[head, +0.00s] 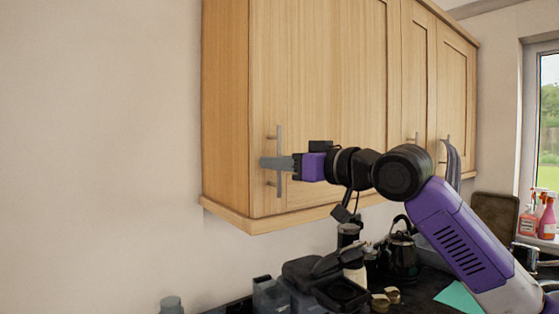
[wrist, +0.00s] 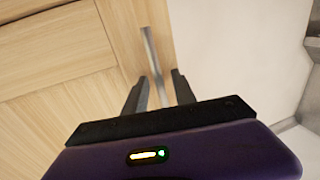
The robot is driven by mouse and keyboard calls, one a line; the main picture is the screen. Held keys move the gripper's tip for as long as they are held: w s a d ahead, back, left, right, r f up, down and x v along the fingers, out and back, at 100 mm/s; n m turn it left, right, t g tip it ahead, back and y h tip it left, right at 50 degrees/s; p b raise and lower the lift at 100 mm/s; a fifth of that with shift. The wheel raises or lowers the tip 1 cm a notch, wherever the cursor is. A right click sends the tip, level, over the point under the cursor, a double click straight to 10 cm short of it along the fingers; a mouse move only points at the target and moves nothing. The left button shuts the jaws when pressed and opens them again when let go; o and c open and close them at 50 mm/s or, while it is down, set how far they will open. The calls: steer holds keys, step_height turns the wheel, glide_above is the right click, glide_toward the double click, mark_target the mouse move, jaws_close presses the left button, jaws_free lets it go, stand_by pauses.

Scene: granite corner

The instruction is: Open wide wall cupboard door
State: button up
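The wide wall cupboard door (head: 330,85) is pale wood and looks shut, flush with its cabinet. Its upright metal bar handle (head: 279,136) is near the door's left edge. My gripper (head: 268,163) is at the handle's middle, reaching in from the right. In the wrist view, the handle (wrist: 150,45) runs between the two dark fingers of my gripper (wrist: 160,75), with a gap visible on each side. The fingers are open around the bar and do not look clamped on it. The fingers partly hide the handle in the head view.
Below, the counter holds a kettle (head: 399,250), a black appliance (head: 325,280) and jars. The bare wall (head: 100,130) to the left is clear.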

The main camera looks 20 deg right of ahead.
jaws_close()
stand_by(1.4)
